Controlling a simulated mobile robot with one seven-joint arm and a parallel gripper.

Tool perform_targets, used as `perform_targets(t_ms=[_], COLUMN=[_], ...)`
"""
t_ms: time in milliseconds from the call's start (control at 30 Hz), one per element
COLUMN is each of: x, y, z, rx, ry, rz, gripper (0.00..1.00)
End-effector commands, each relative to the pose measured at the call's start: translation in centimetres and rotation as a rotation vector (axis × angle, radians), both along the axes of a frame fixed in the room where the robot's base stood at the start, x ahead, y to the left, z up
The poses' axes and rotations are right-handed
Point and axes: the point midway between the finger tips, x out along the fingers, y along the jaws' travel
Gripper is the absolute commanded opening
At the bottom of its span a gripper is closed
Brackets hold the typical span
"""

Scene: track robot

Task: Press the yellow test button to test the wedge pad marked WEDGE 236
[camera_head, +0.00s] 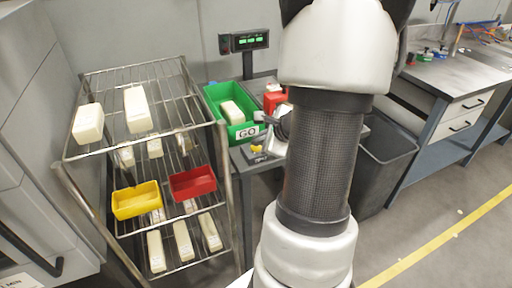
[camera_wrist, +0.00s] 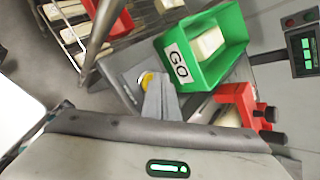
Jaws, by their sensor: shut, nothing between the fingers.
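The yellow test button (camera_wrist: 147,78) sits on a grey plate in the wrist view, partly covered by my fingertip. It also shows in the head view (camera_head: 256,149), beside my gripper (camera_head: 270,122). My gripper (camera_wrist: 160,92) is shut and empty, its tips over or right beside the button; I cannot tell whether they touch it. A red fixture (camera_wrist: 236,96) stands to the right, with a cream pad (camera_wrist: 228,118) at it, partly hidden by my gripper. No WEDGE 236 marking is readable. A display (camera_wrist: 304,50) shows green lit characters, too small to read.
A green bin (camera_head: 213,95) marked GO holds a cream block (camera_head: 232,112) beside the button. A wire rack (camera_head: 160,72) on the left carries several cream blocks, a yellow bin (camera_head: 136,200) and a red bin (camera_head: 193,183). A dark open bin (camera_head: 385,150) stands right of my arm.

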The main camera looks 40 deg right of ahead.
Motion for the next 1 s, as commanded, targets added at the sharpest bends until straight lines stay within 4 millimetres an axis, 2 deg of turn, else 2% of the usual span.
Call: perform_targets(t_ms=[667,1000], x=[0.0,0.0], y=[0.0,0.0], z=[-0.3,1.3], rx=[0.0,0.0], ry=[0.001,0.0], rz=[0.0,0.0], gripper=[0.0,0.0])
